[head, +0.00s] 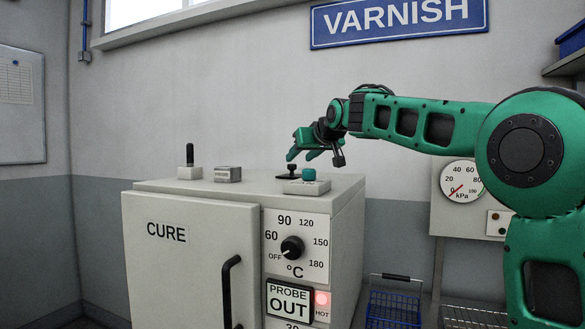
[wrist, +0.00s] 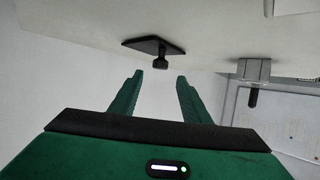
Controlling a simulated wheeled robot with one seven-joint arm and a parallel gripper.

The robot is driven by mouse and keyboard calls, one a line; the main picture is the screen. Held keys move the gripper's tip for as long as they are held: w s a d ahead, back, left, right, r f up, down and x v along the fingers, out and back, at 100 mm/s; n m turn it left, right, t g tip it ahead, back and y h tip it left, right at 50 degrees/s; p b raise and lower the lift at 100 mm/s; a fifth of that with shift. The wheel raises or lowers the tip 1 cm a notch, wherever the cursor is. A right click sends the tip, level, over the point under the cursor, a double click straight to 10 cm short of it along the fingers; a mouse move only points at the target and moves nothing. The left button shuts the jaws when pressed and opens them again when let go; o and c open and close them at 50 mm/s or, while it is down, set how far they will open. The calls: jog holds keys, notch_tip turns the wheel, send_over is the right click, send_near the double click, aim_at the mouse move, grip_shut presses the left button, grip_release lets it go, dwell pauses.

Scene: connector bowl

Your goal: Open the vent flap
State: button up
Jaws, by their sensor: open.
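The vent flap appears to be the small black plate with a knob (head: 291,172) on top of the white CURE cabinet. In the wrist view the black plate (wrist: 150,46) lies flat against the pale cabinet top, its knob (wrist: 160,62) standing out from it. It looks shut. My gripper (head: 302,155) is just above it in the head view. In the wrist view my gripper (wrist: 159,76) has its two green fingers apart, with the knob just beyond the gap between the tips. Nothing is held, and I see no contact.
A grey block (head: 228,174) and a block with an upright black lever (head: 189,160) stand to the left. The wall is behind. A blue basket (head: 395,305) is at the lower right.

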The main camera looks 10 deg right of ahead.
aim_at(294, 177)
jog(key=x, duration=0.6)
jog(key=shift+w, duration=0.2)
jog(key=shift+c, duration=0.3)
